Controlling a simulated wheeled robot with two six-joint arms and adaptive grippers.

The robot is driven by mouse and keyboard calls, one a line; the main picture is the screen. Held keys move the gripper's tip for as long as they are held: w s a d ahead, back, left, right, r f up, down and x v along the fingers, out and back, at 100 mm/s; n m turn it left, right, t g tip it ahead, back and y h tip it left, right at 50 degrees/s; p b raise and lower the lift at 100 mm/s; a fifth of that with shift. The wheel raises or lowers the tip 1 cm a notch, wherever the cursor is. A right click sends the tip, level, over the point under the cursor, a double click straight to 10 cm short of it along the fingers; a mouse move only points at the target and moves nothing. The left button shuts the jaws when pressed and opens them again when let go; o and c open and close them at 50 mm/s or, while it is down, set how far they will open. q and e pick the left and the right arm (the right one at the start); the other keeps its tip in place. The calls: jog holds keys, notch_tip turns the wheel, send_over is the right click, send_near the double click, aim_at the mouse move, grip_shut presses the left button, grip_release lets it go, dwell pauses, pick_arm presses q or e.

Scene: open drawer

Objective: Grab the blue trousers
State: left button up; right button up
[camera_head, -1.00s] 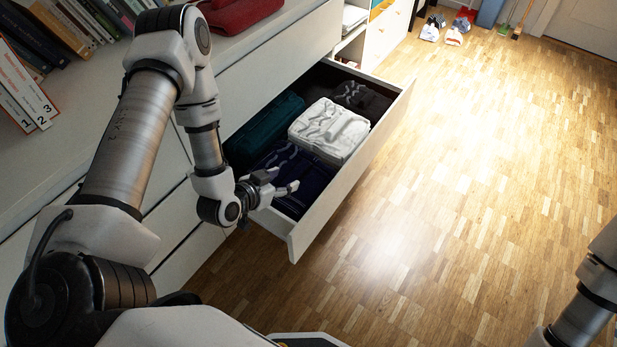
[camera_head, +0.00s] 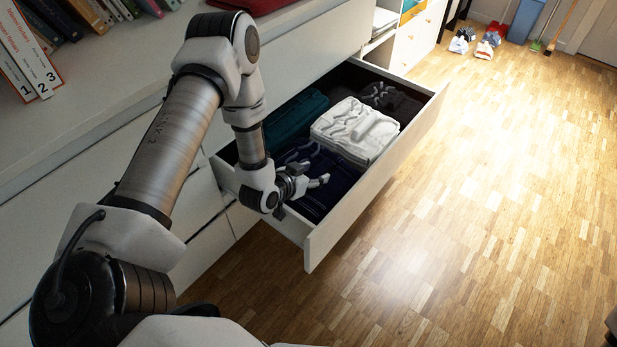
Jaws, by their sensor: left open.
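The blue trousers (camera_head: 338,171) are dark navy and lie folded in the near part of the open drawer (camera_head: 373,189). My left gripper (camera_head: 312,180) is open, over the near left part of the trousers, and partly covers them. I cannot tell whether the fingers touch the cloth. My right gripper is out of view.
A folded white garment (camera_head: 354,131) lies just beyond the trousers, with a teal one (camera_head: 293,117) to the left and a dark grey one (camera_head: 393,101) at the far end. Books (camera_head: 70,22) and a red cloth (camera_head: 262,5) are on the dresser top.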

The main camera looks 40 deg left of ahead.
pick_arm(q)
jog(key=shift+r, duration=0.1)
grip_shut()
jog(key=shift+r, duration=0.1)
